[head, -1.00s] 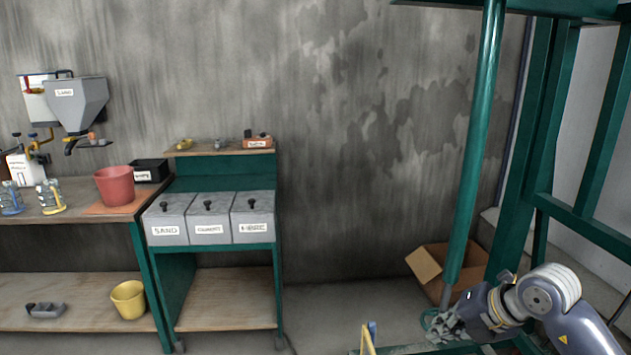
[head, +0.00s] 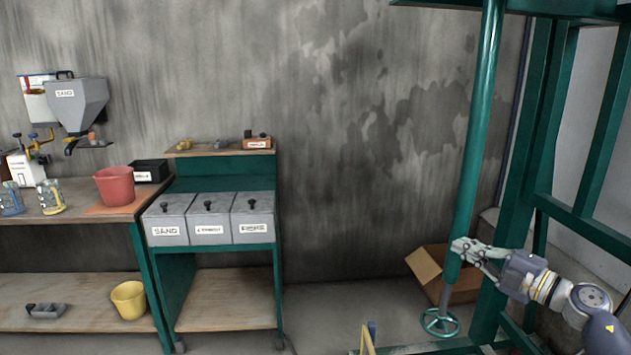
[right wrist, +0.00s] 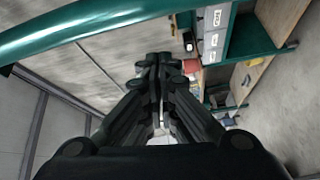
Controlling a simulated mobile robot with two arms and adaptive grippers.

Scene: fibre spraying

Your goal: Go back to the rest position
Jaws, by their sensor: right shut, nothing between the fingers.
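My right gripper (head: 468,250) is at the right of the head view, in front of or beside the green post (head: 474,170); I cannot tell whether it touches it. Its fingers point left. In the right wrist view the fingers (right wrist: 161,65) are closed together with nothing between them. A green tube (right wrist: 140,20) crosses the upper left of that view. My left gripper is not in view.
A green frame (head: 540,120) stands at the right. A cardboard box (head: 427,265) sits on the floor behind the post, above the green handwheel (head: 440,322). Labelled bins (head: 209,220) stand in a green rack. A workbench (head: 70,208) with a red bucket (head: 115,185) is at the left.

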